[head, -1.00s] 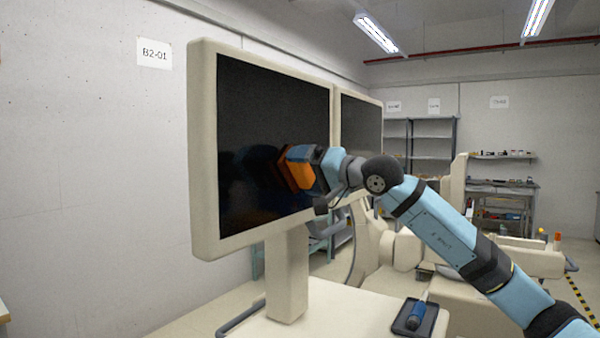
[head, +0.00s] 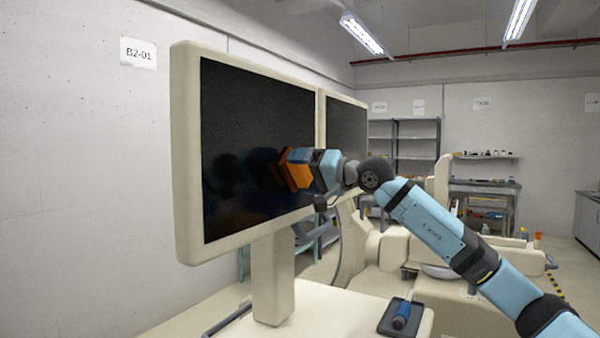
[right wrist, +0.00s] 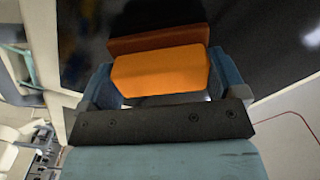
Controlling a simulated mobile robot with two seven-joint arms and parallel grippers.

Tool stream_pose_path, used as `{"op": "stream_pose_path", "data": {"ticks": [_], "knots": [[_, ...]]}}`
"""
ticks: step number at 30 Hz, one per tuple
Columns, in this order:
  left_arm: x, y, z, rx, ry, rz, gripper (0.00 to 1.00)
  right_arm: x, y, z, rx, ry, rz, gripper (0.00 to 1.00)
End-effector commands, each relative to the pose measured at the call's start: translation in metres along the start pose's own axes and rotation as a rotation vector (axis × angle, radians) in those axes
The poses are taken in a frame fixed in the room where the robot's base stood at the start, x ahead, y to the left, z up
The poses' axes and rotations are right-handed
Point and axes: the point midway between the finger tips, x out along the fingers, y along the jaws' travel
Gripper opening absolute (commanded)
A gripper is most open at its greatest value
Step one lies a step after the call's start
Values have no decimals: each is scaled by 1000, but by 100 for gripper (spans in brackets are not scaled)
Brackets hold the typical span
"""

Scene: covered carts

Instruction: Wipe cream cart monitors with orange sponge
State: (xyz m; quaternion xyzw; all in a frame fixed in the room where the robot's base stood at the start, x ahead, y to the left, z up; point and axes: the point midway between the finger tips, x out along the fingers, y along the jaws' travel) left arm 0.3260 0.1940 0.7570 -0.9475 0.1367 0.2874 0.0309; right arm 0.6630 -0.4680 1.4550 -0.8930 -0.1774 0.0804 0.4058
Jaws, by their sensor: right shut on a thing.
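My right gripper (head: 310,168) is shut on the orange sponge (head: 293,174), in front of the near cream monitor (head: 185,160). The right wrist view shows the sponge (right wrist: 160,73) between the two blue fingers, facing the dark screen (right wrist: 245,25). Its dull reflection lies right beside it, so the sponge is very close to the screen; I cannot tell if they touch. The near screen (head: 250,120) is black and upright, and the sponge is at its right part, about mid-height. A second cream monitor (head: 345,125) stands behind to the right, partly hidden. My left gripper is not in view.
The near monitor stands on a cream post (head: 272,285) on the cart top (head: 335,315). A wall (head: 80,180) is at left. Shelves (head: 415,150) stand at the back.

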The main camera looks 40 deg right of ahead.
Motion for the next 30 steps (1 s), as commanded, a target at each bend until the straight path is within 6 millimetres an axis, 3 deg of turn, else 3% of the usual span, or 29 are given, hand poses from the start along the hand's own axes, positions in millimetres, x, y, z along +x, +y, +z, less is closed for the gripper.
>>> {"op": "stream_pose_path", "data": {"ticks": [6,17,30], "knots": [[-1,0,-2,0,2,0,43,-1,10,-12,1,1,0,64],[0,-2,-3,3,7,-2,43,-2,11,-12,0,1,0,64],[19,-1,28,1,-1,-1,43,-43,14,-10,0,1,0,64]]}}
